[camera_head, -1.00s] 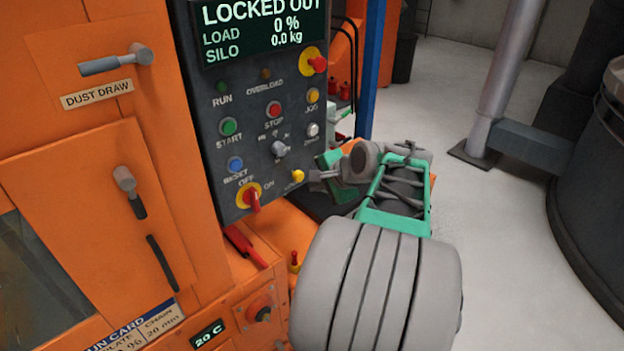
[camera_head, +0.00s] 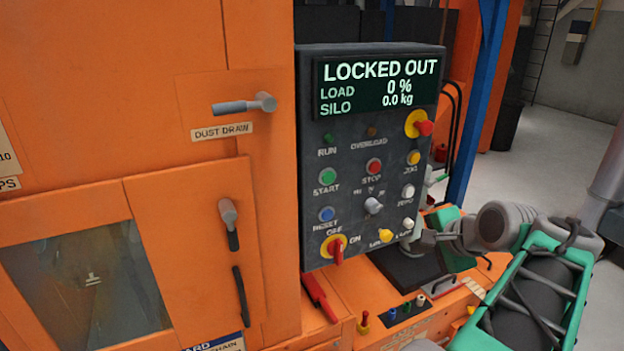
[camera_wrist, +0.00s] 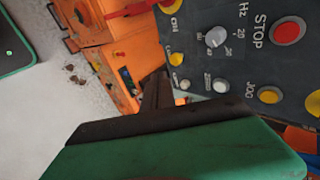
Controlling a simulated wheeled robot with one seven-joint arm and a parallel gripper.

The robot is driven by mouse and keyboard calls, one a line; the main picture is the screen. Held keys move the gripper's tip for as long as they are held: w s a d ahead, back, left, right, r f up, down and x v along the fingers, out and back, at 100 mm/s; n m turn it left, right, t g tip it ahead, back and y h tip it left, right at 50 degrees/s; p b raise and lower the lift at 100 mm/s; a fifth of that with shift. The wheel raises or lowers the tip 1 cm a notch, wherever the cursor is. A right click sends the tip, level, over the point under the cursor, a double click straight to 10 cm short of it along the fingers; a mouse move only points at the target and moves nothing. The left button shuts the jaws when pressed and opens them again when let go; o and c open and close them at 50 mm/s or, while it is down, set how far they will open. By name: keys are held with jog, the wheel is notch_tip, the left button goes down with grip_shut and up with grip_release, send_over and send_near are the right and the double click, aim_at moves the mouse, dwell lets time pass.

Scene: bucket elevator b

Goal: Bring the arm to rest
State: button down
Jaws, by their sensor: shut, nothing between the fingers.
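My gripper (camera_head: 412,243) is in the head view at the lower right corner of the dark control panel, small and partly lost against the equipment behind it. My arm reaches it from the lower right, with a green link and grey joints. In the wrist view, my gripper's dark fingers (camera_wrist: 157,90) are together beyond its green body, with nothing seen between them. The control panel (camera_head: 316,115) also fills the upper right of the wrist view (camera_wrist: 245,75). I cannot tell whether the gripper touches anything.
The panel display (camera_head: 380,86) reads LOCKED OUT. A red rotary switch (camera_head: 337,250) and several buttons stick out below it. The orange cabinet (camera_head: 150,70) stands left, with a protruding dust draw handle (camera_head: 245,104). A blue post (camera_head: 478,110) rises behind; pale floor (camera_head: 560,135) is clear beyond.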

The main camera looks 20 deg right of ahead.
jog(key=w+a+f+n+g+y, duration=0.1)
jog(key=w+a+f+n, duration=0.1)
jog(key=a, duration=0.3)
jog(key=w+a+f+n, duration=0.1)
jog(key=a+n, duration=0.2)
jog(key=a, duration=0.1)
jog(key=s+a+f+n+g, duration=0.2)
jog(key=s+a+f+n, duration=0.1)
jog(key=a+n, duration=0.4)
jog(key=s+a+f+n+g, duration=0.2)
jog(key=s+a+f+n, duration=0.2)
jog(key=a, duration=0.8)
notch_tip(320, 180, down, 2)
jog(key=n, duration=0.2)
jog(key=shift+s+n+g, duration=0.15)
jog(key=shift+n+g, duration=0.15)
jog(key=shift+n, duration=0.1)
